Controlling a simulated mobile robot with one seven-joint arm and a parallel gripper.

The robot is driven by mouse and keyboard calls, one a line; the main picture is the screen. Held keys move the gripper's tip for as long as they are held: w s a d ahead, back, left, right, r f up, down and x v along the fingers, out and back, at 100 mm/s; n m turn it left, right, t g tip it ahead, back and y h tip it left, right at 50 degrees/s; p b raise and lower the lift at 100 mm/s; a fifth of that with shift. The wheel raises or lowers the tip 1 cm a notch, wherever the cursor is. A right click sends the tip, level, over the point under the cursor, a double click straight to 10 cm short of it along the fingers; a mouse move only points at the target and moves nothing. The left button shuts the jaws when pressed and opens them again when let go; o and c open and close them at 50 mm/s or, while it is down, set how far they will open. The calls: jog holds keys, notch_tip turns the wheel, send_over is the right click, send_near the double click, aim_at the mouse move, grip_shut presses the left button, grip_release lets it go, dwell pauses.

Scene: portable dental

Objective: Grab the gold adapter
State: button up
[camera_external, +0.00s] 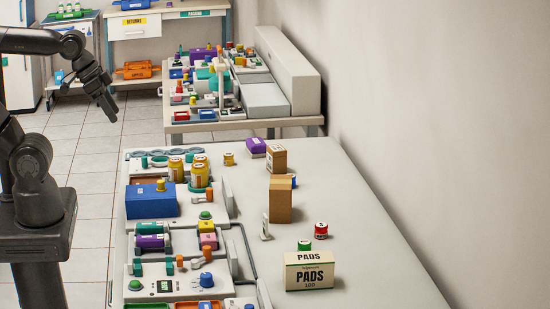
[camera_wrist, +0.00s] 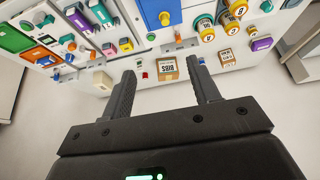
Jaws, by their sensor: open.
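A small gold-yellow cylindrical piece (camera_external: 161,185) stands upright on top of a blue box (camera_external: 150,203) on the near bench; it looks most like the gold adapter, but I cannot be sure. It also shows in the wrist view (camera_wrist: 165,18), at the top, on the blue box's face. My gripper (camera_external: 108,103) hangs in the air left of the bench, well above and apart from the piece. In the wrist view my gripper (camera_wrist: 162,68) has its two dark fingers spread, with nothing held between them.
Yellow-orange labelled jars (camera_external: 199,174) stand just behind the blue box. A smaller yellow jar (camera_external: 228,159) is farther back. Cardboard boxes (camera_external: 280,200) and a PADS box (camera_external: 309,272) stand on the bench's right half. A second crowded bench (camera_external: 230,126) lies behind. Floor between is clear.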

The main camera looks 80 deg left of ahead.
jog(key=w+a+r+g, duration=0.1)
jog(key=w+a+r, duration=0.15)
jog(key=w, duration=0.55)
jog(key=n+g, duration=0.3)
jog(key=g, duration=0.2)
send_over(229, 154)
notch_tip(229, 154, down, 26)
jog(key=shift+r, duration=0.15)
jog(key=shift+f, duration=3)
jog(key=shift+c, duration=0.6)
